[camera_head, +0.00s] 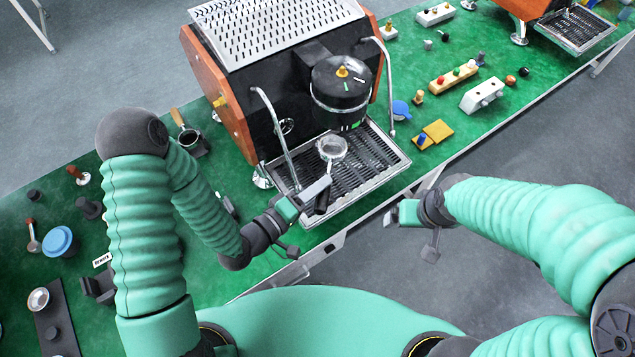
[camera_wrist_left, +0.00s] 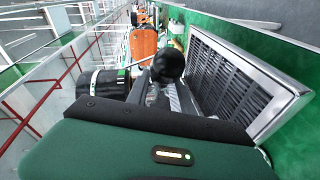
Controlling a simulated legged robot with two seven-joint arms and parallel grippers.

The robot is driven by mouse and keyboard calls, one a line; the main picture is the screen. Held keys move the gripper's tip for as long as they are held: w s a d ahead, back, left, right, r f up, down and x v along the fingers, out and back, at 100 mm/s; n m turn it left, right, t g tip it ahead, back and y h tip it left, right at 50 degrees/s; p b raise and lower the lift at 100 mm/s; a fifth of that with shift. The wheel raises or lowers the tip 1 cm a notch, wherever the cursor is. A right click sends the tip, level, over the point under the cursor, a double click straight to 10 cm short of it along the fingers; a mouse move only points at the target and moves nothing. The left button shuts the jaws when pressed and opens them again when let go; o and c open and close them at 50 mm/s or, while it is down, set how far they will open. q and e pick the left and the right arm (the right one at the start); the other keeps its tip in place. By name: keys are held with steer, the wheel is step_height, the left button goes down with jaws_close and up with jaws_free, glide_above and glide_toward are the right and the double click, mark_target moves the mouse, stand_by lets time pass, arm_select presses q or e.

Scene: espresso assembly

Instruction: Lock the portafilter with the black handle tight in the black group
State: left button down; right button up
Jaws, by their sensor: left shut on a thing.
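The espresso machine's black group (camera_head: 341,88) juts out above the drip tray. The portafilter's metal basket (camera_head: 332,148) is below the group and toward me, apart from it, over the tray. Its black handle (camera_head: 322,203) points toward me. My left gripper (camera_head: 316,190) is shut on this handle. In the left wrist view the handle's dark rounded end (camera_wrist_left: 169,65) stands up at the fingers, and the group (camera_wrist_left: 98,82) is to the left. The wrist housing hides most of the grip. My right gripper (camera_head: 394,214) hangs beyond the table's front edge; its finger gap is unclear.
The slotted drip tray (camera_head: 378,172) lies under the basket. Steam wands (camera_head: 275,135) and (camera_head: 389,80) flank the group. A wooden-handled portafilter (camera_head: 190,138) is left of the machine. A yellow pad (camera_head: 437,131) and small parts lie right.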

mark_target(326, 155)
arm_select(q)
steer(key=shift+s+r, duration=0.1)
steer(key=shift+f+h+b, duration=0.2)
steer(key=shift+h+b, duration=0.1)
steer(key=shift+b, duration=0.05)
steer(key=shift+w+r, duration=0.1)
steer(key=shift+w, duration=0.2)
steer(key=shift+w+d, duration=0.15)
steer(key=shift+w, duration=0.55)
steer(key=shift+w+r+p, duration=0.1)
steer(key=shift+w+p, duration=0.2)
steer(key=shift+w, duration=0.25)
steer(key=shift+w+d, duration=0.2)
steer(key=shift+w, duration=0.65)
steer(key=shift+w+d, duration=0.15)
steer(key=shift+w, duration=0.7)
steer(key=shift+w+d, duration=0.1)
steer(key=shift+w, duration=0.8)
steer(key=shift+r+p, duration=0.55)
steer(key=shift+p, duration=0.15)
steer(key=shift+r, duration=0.1)
steer(key=shift+s+r, duration=0.1)
steer(key=shift+s, duration=0.05)
steer(key=shift+r+p, duration=0.2)
steer(key=shift+p, duration=0.1)
